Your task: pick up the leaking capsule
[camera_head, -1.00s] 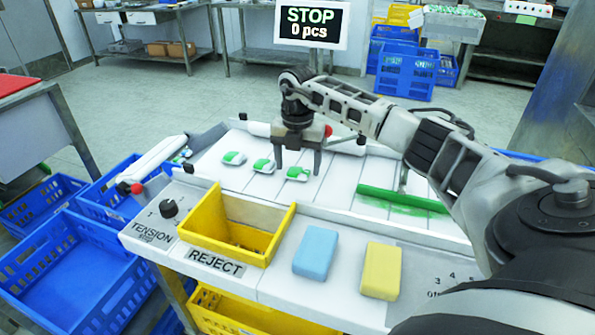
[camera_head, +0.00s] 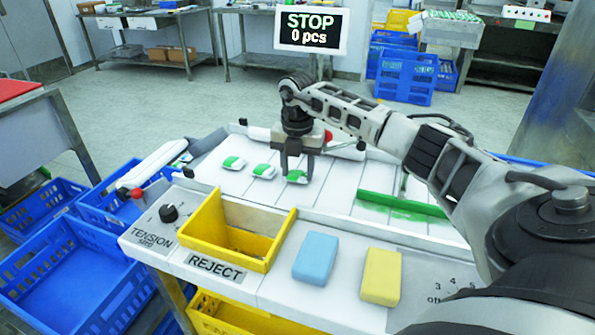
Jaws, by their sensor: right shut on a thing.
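Three white-and-green capsules lie in a row on the white slatted belt: a left one (camera_head: 233,163), a middle one (camera_head: 263,171) and a right one (camera_head: 297,177). My right gripper (camera_head: 296,175) is over the right capsule, fingers pointing down, shut on it. The capsule still appears at belt level. From this view I cannot tell which capsule leaks; a green smear (camera_head: 400,212) marks the belt farther right. My left gripper is not in view.
A yellow reject bin (camera_head: 232,261) stands in front of the belt. A blue sponge (camera_head: 315,258) and a yellow sponge (camera_head: 381,276) lie on the front ledge. A green bar (camera_head: 403,204) crosses the belt at right. A sign (camera_head: 311,27) reads STOP, 0 pcs.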

